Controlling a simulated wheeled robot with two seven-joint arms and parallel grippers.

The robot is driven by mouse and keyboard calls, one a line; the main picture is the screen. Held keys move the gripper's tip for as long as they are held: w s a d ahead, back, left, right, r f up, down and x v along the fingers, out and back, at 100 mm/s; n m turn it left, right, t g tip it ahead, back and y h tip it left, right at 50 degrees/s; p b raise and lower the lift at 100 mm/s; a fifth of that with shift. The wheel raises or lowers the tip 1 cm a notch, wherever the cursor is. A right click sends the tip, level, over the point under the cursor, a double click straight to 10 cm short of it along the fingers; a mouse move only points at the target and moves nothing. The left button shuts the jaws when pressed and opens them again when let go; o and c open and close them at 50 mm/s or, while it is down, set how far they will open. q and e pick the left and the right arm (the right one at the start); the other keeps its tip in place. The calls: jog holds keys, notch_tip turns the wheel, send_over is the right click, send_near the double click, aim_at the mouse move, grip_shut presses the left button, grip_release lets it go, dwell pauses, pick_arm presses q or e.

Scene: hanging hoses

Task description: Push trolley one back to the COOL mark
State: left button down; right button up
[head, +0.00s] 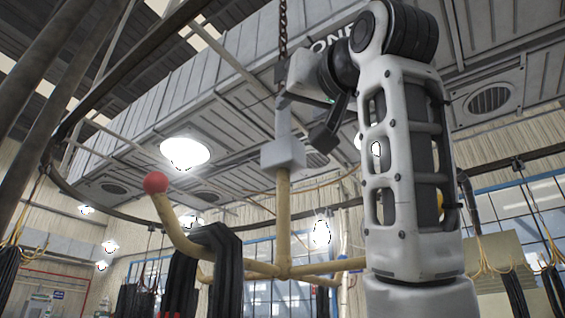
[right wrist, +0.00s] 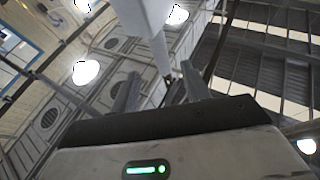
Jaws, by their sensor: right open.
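The trolley hangs on a chain (head: 283,35). It has a grey upright post with a pale block (head: 283,155) at its foot. Below it is a yellow stem (head: 284,215) with spreading yellow arms. One arm ends in a red ball (head: 156,182), and black hoses (head: 215,262) drape over it. My right gripper (head: 303,105) is open beside the grey post, above the block. In the right wrist view, the grey post (right wrist: 150,30) lies between or just beyond the open fingertips (right wrist: 160,74); contact cannot be told. No COOL mark is visible. My left gripper is out of view.
A curved overhead rail (head: 62,180) sweeps around the left. A large grey panelled housing (head: 230,100) hangs above, with lettering partly hidden by my right arm. More black hoses (head: 137,300) hang at the lower left and lower right (head: 553,290).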

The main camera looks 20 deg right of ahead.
aim_at(286, 118)
jog(key=p+x, duration=0.3)
jog(key=x, duration=0.5)
jog(key=shift+w, duration=0.15)
jog(key=shift+w+r+p, duration=0.2)
jog(key=shift+w+p, duration=0.25)
jog(key=shift+w, duration=0.1)
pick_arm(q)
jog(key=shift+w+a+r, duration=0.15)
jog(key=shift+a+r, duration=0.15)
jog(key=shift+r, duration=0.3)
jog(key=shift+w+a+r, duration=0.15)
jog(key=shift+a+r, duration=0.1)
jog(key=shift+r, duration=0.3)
